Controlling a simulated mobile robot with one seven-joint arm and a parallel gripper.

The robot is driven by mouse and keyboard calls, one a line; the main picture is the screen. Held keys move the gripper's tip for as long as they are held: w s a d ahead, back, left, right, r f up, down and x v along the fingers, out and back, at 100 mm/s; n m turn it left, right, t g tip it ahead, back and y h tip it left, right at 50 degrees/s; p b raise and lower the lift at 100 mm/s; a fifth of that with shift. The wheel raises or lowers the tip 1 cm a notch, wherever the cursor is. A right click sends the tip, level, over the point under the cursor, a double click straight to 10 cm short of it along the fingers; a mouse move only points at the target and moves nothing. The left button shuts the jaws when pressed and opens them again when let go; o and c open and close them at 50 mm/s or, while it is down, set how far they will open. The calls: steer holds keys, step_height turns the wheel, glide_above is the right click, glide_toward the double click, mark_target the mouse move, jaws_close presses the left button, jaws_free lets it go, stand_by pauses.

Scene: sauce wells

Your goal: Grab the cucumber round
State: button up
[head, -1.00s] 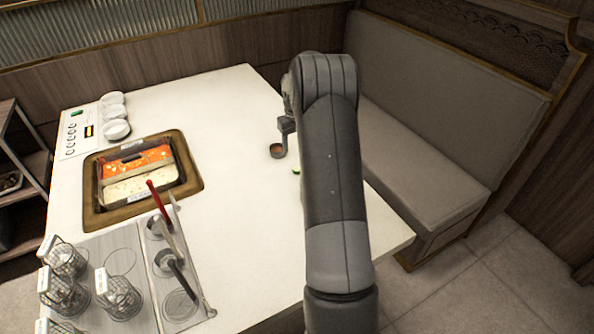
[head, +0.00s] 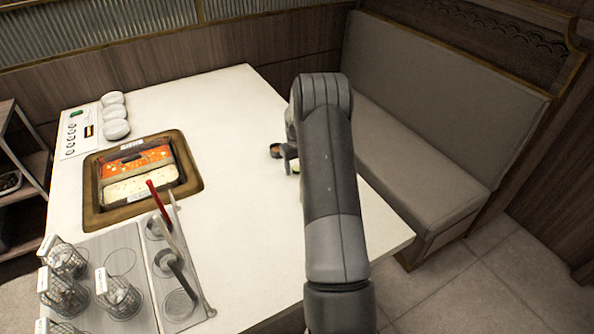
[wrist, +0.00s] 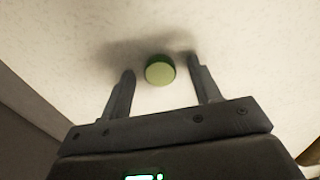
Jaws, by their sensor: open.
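The cucumber round (wrist: 160,72) is a pale green disc with a dark green rim. In the wrist view it lies on the white table, just beyond and between my fingertips. My gripper (wrist: 158,66) is open, with one finger on each side of the round and a gap to each. In the head view a small bit of the green round (head: 295,165) shows beside my arm. My arm hides most of my gripper (head: 289,156) there.
A hot pot (head: 110,219) with red and white broth is set in the table (head: 235,220). Ladles and wire baskets (head: 118,296) stand at the front left. A grey bench (head: 425,150) borders the right side.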

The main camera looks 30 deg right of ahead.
steer(key=shift+c, duration=0.3)
steer(key=c, duration=1)
steer(key=shift+r, duration=0.15)
